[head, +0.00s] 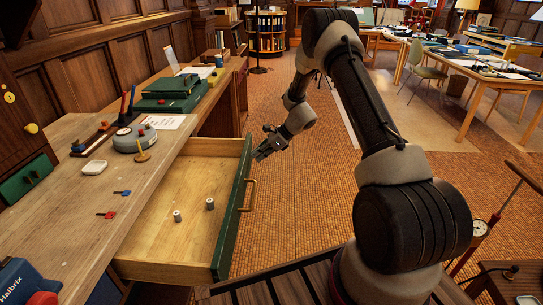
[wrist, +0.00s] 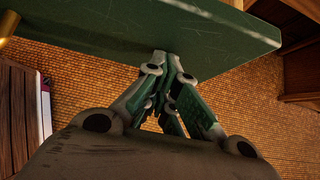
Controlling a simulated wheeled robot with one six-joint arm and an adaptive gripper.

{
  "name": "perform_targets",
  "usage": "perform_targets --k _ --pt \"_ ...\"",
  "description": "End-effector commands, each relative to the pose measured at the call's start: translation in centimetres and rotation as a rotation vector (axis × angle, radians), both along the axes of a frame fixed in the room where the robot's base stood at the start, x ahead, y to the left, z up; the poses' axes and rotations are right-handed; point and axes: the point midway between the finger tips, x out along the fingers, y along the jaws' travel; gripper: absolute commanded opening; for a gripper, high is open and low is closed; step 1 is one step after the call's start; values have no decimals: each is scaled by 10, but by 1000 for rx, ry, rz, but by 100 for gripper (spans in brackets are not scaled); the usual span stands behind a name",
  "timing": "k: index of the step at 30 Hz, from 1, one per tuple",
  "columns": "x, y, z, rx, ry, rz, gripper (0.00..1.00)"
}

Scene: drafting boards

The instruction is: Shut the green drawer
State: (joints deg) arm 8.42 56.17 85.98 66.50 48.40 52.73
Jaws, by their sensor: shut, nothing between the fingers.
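The green drawer (head: 236,205) is pulled far out of the wooden desk. Its green front faces right and carries a brass handle (head: 253,195). Two small metal cylinders (head: 210,203) lie on its bare wooden floor. My gripper (head: 259,156) is at the far end of the green front, on its outer side. In the wrist view my gripper (wrist: 174,62) is shut and empty, its fingertips at the green front (wrist: 190,25). I cannot tell whether they touch it. The brass handle shows partly at the wrist view's top left corner.
The desk top (head: 95,215) holds a round grey device (head: 134,138), a white dish (head: 94,167), small red and blue pieces, and green cases (head: 170,92). A gauge on a stand (head: 480,230) is at right. The tiled floor beyond the drawer is open.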

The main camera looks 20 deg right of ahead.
Motion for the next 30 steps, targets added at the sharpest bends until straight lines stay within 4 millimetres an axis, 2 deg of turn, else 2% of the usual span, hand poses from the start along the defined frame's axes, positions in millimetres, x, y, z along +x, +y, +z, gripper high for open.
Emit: perform_targets --k 3,18,24,30 --pt "13 32 0 0 -2 4 0" --pt "65 160 0 0 -2 5 0" --pt "82 201 0 0 -2 4 0" --pt "94 227 -1 0 -1 1 0"
